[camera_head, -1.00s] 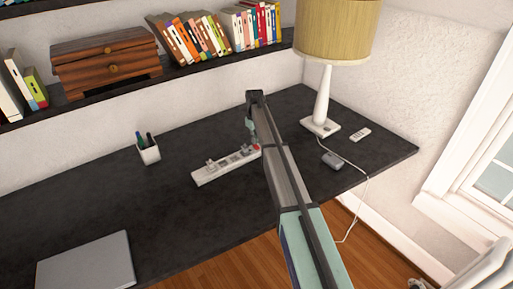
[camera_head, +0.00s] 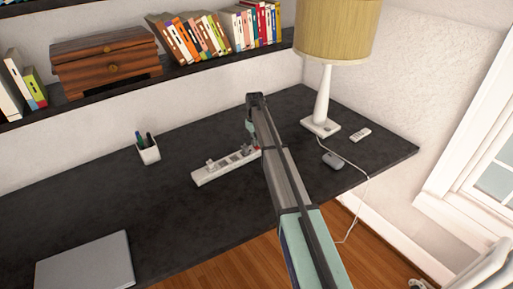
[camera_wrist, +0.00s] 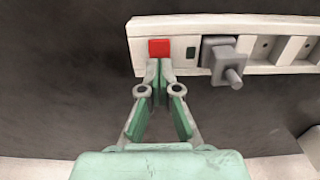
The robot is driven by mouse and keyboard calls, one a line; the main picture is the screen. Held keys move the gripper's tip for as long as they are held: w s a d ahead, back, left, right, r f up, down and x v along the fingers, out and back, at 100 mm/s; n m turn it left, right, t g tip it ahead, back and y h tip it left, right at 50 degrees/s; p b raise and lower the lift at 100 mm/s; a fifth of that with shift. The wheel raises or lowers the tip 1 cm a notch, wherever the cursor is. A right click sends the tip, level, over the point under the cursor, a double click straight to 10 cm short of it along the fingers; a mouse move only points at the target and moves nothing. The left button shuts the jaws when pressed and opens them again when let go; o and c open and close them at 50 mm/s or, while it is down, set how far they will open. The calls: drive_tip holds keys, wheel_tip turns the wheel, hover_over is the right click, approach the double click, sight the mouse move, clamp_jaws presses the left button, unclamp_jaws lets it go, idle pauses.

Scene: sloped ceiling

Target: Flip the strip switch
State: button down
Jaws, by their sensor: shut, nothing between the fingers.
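The white power strip (camera_head: 222,168) lies on the dark desk, partly behind my arm in the head view. In the wrist view the strip (camera_wrist: 195,26) runs across the top, with its red switch (camera_wrist: 159,47) near its left end. My gripper (camera_wrist: 160,72) is shut and empty, its fingertips just below the red switch and overlapping the strip's near edge. I cannot tell whether the fingertips touch the switch. A grey plug (camera_wrist: 222,55) sits in a socket to the right of the switch.
On the dark desk (camera_head: 90,205) stand a pen cup (camera_head: 148,152), a lamp (camera_head: 325,105) and a closed laptop (camera_head: 85,265). A mouse (camera_head: 332,160) and a remote (camera_head: 360,134) lie right of my arm.

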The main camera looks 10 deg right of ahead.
drive_tip(key=shift+f, duration=0.3)
drive_tip(key=shift+r, duration=0.1)
drive_tip(key=shift+r+p, duration=1.25)
drive_tip(key=shift+r, duration=2.2)
